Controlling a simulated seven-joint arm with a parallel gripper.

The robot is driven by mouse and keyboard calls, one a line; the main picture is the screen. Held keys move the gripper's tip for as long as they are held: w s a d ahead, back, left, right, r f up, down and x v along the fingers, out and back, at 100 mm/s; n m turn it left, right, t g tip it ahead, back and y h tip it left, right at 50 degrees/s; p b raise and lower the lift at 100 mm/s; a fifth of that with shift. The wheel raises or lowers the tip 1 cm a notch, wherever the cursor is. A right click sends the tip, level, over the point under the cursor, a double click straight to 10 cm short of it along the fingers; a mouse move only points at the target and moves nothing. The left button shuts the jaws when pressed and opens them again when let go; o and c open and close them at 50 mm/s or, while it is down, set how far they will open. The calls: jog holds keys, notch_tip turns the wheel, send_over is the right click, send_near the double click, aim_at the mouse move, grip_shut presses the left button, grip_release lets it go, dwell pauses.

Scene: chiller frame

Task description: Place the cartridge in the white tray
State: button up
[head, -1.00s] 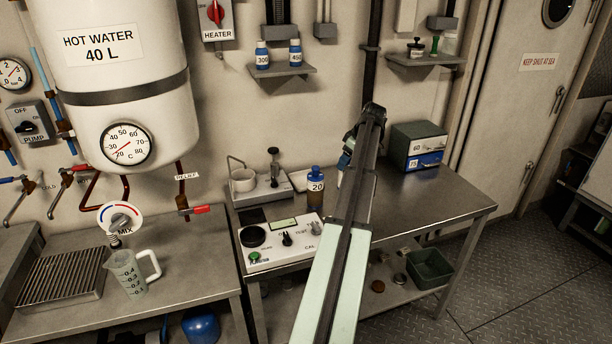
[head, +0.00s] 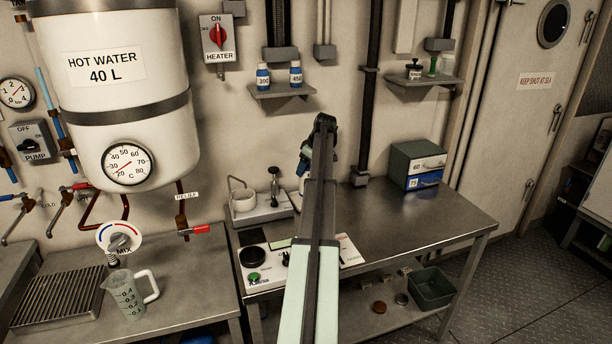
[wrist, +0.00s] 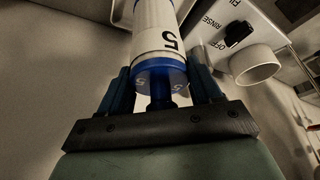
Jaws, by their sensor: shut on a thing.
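The cartridge (wrist: 158,35) is a white cylinder with a blue end cap and the number 5, seen in the wrist view. My gripper (wrist: 163,88) has its two dark blue fingers on either side of the blue cap and is shut on it. The cartridge's far end runs out of the top of the wrist view. In the head view my arm hides most of my gripper, above the back of the steel bench; a small white piece, perhaps the cartridge, shows beside it. I cannot clearly pick out a white tray in either view.
A white control panel (head: 258,277) and a pale stand with a cup (head: 243,201) are on the steel bench (head: 425,215). A drawer box (head: 417,165) stands at the back right. A rinse box (wrist: 222,30) with a round spout (wrist: 257,75) is close right of the cartridge.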

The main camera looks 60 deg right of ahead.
aim_at(306, 175)
jog(key=shift+f, duration=1.8)
jog(key=o, duration=1.6)
jog(key=shift+o, duration=0.2)
jog(key=v, duration=1.2)
